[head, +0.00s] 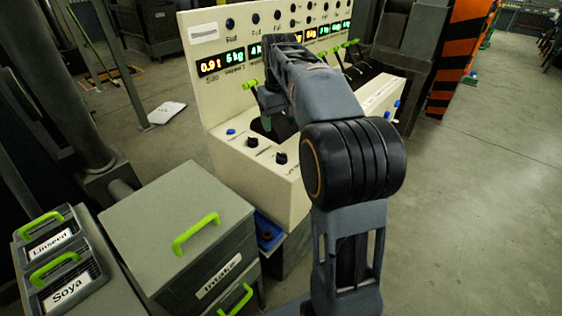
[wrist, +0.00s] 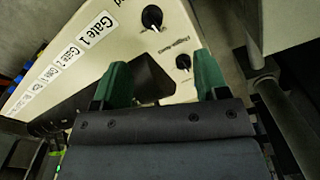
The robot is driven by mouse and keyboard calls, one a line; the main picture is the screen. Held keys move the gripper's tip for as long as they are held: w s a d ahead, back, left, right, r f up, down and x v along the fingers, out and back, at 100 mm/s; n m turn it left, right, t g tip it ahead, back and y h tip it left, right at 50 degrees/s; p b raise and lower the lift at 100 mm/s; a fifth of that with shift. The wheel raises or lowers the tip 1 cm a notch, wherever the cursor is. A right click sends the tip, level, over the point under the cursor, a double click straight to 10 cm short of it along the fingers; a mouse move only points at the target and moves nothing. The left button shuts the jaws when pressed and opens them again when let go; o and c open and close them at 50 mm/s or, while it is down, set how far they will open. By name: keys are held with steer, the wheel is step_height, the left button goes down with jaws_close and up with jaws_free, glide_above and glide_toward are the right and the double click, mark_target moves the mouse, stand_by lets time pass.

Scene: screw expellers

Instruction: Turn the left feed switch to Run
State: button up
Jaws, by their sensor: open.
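A cream control console (head: 220,90) stands ahead of me. Two black rotary knobs, a left knob (head: 252,141) and a right knob (head: 281,158), sit on its low ledge; their labels are too small to read. In the wrist view a larger black knob (wrist: 152,18) with a white pointer mark has a label cut off by the frame edge, ending in "d". A smaller black knob (wrist: 183,61) is nearer my fingers. I cannot tell the switch's setting. My gripper (wrist: 161,82) is open, its green fingertips apart with nothing between them. My arm hides part of the console in the head view.
Lit displays (head: 222,62) and a row of round dark fittings line the upright panel. Green-handled levers (head: 350,44) stand at the right. A blue button (head: 231,131) is on the ledge. A grey cabinet (head: 165,215) and bins labelled Linseed and Soya (head: 72,285) stand front left.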

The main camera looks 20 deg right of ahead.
mark_target(282, 154)
steer(key=f+b, duration=0.1)
steer(key=f, duration=0.3)
steer(key=w+d+f+b, duration=0.1)
steer(key=f, duration=0.4)
steer(key=w+f+b, duration=0.1)
steer(key=f, duration=0.4)
steer(key=shift+d+f+b, duration=0.25)
steer(key=shift+d+b, duration=0.05)
steer(key=shift+d, duration=0.1)
steer(key=shift+c, duration=0.5)
steer(key=c, duration=0.8)
